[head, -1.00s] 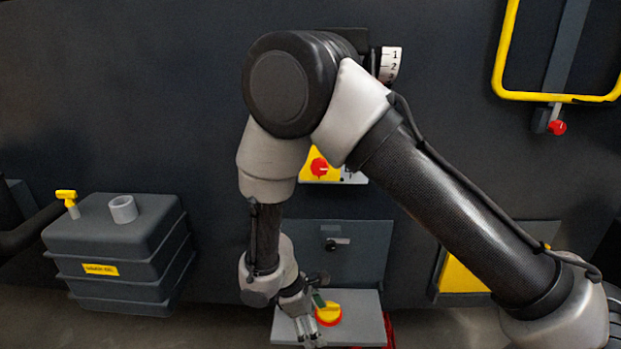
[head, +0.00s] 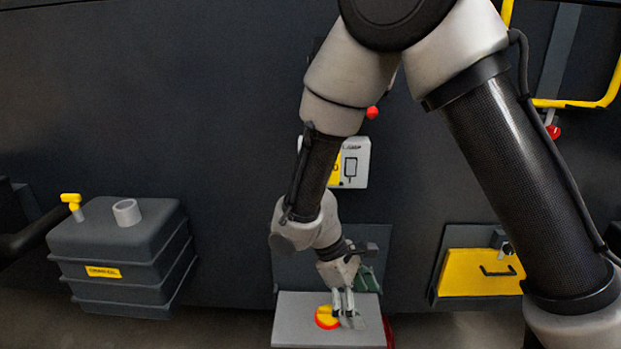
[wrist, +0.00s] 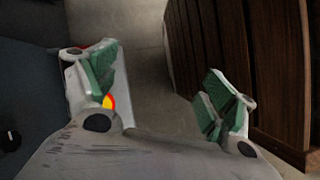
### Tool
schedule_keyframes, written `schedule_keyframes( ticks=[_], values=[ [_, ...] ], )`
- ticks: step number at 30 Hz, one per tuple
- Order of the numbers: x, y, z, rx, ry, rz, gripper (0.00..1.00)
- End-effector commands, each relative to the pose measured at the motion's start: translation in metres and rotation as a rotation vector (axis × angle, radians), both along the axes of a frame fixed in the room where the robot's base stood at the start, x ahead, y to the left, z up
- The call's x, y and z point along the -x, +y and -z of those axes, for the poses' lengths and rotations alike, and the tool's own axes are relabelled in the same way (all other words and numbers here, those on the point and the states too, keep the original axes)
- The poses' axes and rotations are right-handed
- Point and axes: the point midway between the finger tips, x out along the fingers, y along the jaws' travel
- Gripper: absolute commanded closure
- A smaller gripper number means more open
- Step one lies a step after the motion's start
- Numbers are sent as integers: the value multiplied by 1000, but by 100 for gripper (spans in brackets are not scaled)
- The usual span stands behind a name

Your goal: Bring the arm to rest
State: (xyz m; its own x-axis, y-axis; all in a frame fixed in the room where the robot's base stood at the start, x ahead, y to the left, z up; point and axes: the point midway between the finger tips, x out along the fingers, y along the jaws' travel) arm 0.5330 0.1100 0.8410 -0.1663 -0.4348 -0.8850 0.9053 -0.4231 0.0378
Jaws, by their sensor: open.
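My gripper (head: 347,308) hangs low in front of the dark chassis wall, over a grey shelf (head: 290,325) in the head view. Beside its fingers is a round red and yellow knob (head: 326,317), partly covered by them. In the wrist view my gripper (wrist: 165,90) is open, its two green-padded fingers wide apart with only floor between them. The red and yellow knob (wrist: 108,102) shows behind the left finger. I cannot tell whether that finger touches it. My arm is bent, with its elbow high at the top of the head view.
A dark ribbed tank (head: 120,250) with a yellow tap (head: 71,201) stands at left. A yellow panel with a handle (head: 470,272) is at right, a yellow frame (head: 585,103) above it. Wooden slats (wrist: 240,60) stand right in the wrist view. The wall's upper left is clear.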

Motion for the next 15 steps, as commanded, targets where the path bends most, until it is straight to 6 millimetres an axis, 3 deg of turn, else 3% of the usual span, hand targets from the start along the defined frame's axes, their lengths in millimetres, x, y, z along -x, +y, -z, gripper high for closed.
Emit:
schedule_keyframes(
  ticks=[7,15],
  values=[
    [-5,-68,-102,-128,-105,311,16],
    [21,-156,-191,-311,-287,662,16]
  ],
)
